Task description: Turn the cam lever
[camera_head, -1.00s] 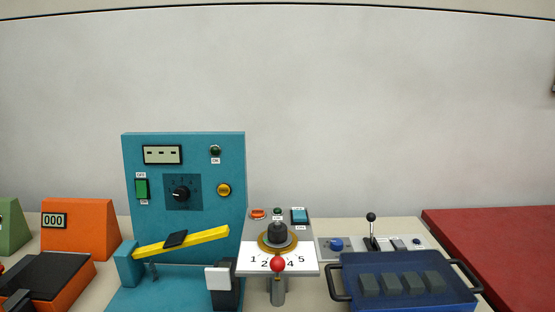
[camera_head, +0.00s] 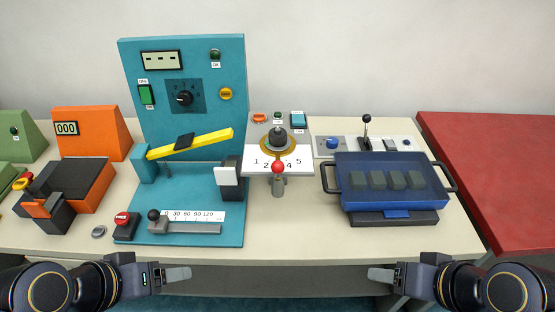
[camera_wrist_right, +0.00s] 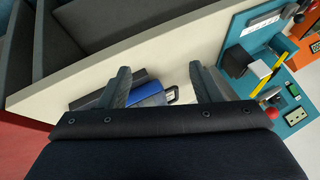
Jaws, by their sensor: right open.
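A lever with a red ball knob (camera_head: 278,167) sits at the front of a white plate numbered 1 to 5 (camera_head: 300,160). It points to the front, between 2 and 4, and hides the 3. Its round black hub (camera_head: 279,138) sits on a brass-coloured ring behind. The red knob also shows at the right of the right wrist view (camera_wrist_right: 271,113). My right gripper (camera_head: 382,273) is in front of the table edge, right of the lever and apart from it. Its fingers are spread and empty in the wrist view (camera_wrist_right: 162,85). My left gripper (camera_head: 178,274) is in front of the table at the left; its finger gap is unclear.
A teal panel (camera_head: 215,130) with a yellow bar (camera_head: 212,138) stands left of the lever. A blue tray (camera_head: 430,200) with dark blocks and a small black stick (camera_head: 366,130) are to its right. An orange device (camera_head: 110,140) is far left. The table front below the lever is clear.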

